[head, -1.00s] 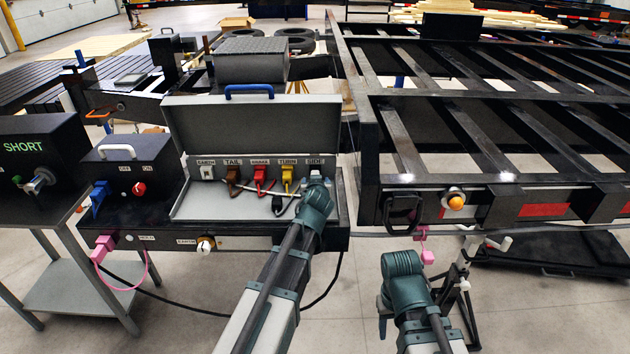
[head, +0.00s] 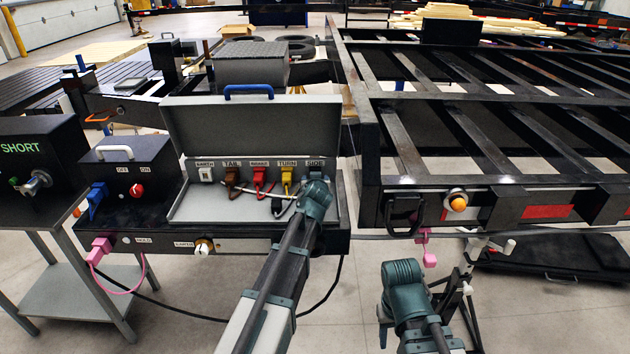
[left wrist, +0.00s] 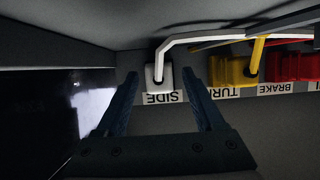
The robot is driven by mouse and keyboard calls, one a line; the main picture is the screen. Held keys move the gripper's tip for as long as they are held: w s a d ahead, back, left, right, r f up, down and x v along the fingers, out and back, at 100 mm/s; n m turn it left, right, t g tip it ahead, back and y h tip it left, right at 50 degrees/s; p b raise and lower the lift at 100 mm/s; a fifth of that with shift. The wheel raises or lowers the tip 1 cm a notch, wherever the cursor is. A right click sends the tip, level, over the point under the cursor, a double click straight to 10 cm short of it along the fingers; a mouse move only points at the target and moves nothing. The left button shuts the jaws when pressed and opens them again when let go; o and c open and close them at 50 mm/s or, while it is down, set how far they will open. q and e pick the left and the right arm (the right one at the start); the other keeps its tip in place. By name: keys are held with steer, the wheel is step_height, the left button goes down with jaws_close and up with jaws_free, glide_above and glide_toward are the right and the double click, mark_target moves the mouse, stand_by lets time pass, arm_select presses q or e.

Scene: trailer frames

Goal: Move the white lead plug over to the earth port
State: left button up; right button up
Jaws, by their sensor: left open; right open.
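The white lead plug (left wrist: 159,77) sits in the port labelled SIDE, with its white lead running off to the right in the left wrist view. My left gripper (left wrist: 171,72) is open, with one finger on each side of the plug and no visible contact. In the head view my left gripper (head: 312,197) is at the right end of the open box and hides the plug. The earth port (head: 206,174), white under its EARTH label, is at the left end of the same panel. My right gripper (head: 386,308) is low at front right, with its fingers mostly hidden.
Brown (head: 232,177), red (head: 260,178) and yellow (head: 286,178) plugs stand between the two ports, with leads lying in the box. The raised lid (head: 250,125) stands behind them. The trailer frame (head: 368,190) is close on the right.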

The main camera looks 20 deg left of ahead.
stand_by(0.5)
arm_select(q)
jaws_close()
stand_by(0.8)
steer(key=shift+s, duration=0.2)
stand_by(0.5)
steer(key=shift+s+d, duration=0.3)
steer(key=shift+s, duration=0.6)
steer(key=shift+s+d, duration=0.25)
steer(key=shift+s, duration=0.65)
steer(key=shift+s+d, duration=0.3)
steer(key=shift+s, duration=0.6)
